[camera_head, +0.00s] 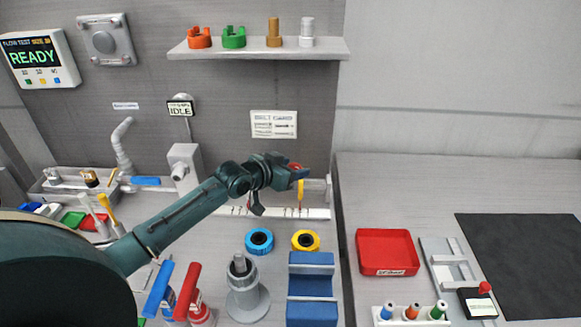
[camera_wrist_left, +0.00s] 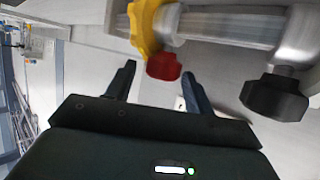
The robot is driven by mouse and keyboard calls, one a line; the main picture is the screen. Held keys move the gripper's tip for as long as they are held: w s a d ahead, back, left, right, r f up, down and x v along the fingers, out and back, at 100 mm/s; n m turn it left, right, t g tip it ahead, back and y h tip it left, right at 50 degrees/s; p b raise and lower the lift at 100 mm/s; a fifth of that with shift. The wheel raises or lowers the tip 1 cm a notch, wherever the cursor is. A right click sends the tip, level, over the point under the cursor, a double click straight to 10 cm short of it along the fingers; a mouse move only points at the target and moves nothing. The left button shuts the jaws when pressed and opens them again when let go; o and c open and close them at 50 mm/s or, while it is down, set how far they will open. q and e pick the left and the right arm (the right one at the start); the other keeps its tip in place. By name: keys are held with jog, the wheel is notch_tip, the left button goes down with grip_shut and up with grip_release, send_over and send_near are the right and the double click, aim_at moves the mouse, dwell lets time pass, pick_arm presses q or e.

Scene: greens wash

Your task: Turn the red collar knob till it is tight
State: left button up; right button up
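The red collar knob (camera_wrist_left: 163,67) sits at the base of a yellow collar (camera_wrist_left: 145,28) around a grey pipe in the left wrist view. In the head view, a small part of the red knob (camera_head: 295,166) shows at my left gripper (camera_head: 288,172), and the yellow collar (camera_head: 300,190) hangs just behind. In the left wrist view my left gripper (camera_wrist_left: 160,88) is open, one finger on each side of the knob's near end. A gap shows between each finger and the knob; I cannot tell whether its tips reach past the knob. My right gripper is not in view.
A black knob (camera_wrist_left: 275,97) on the pipe fitting is close to the right finger. Blue ring (camera_head: 259,241), yellow ring (camera_head: 305,240), grey stand (camera_head: 246,290) and blue cradle (camera_head: 311,285) stand in front on the bench. A red tray (camera_head: 387,270) is to the right.

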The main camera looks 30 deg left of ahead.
pick_arm(q)
jog(key=shift+o, duration=0.4)
jog(key=shift+a, duration=0.1)
jog(key=shift+s+a+r, duration=0.1)
jog(key=shift+s, duration=0.25)
jog(key=b+v, duration=0.1)
jog(key=v, duration=1.1)
jog(key=shift+s, duration=0.25)
jog(key=shift+r, duration=0.1)
